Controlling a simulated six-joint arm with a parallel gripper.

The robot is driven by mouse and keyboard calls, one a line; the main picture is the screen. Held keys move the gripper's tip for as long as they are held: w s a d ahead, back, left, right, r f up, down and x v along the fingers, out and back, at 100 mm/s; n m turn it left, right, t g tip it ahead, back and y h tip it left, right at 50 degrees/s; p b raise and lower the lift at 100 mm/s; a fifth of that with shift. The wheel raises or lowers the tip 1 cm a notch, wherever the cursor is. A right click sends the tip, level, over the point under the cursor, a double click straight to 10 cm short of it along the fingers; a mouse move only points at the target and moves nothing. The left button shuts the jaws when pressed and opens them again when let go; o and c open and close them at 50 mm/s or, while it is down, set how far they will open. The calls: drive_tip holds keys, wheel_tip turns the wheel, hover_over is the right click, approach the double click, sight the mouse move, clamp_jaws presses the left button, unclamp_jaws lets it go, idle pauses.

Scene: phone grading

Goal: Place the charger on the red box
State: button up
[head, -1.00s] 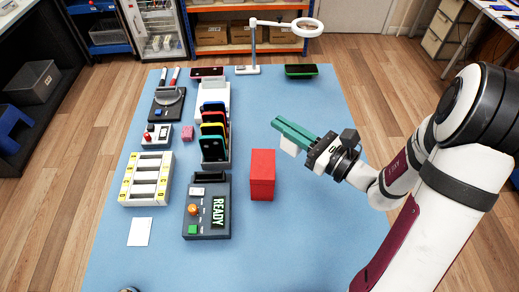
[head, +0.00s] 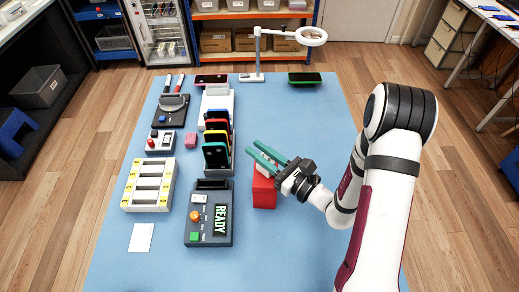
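The red box (head: 265,197) stands upright on the blue table, right of the dark device marked READY. My gripper (head: 264,156), with teal fingers, is directly over the top of the red box and hides much of it. The charger (head: 264,169), a small white block, shows partly between and below the fingers. My gripper appears shut on it. The charger is at the box's top; I cannot tell whether it touches it.
The dark READY device (head: 208,222) and a rack of several phones (head: 217,155) stand close on the left. A white slotted tray (head: 149,185) is farther left. A ring-lamp magnifier (head: 259,58) stands at the back. The blue table (head: 310,105) is clear behind my gripper.

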drive_tip(key=shift+o, duration=0.5)
drive_tip(key=shift+r, duration=0.1)
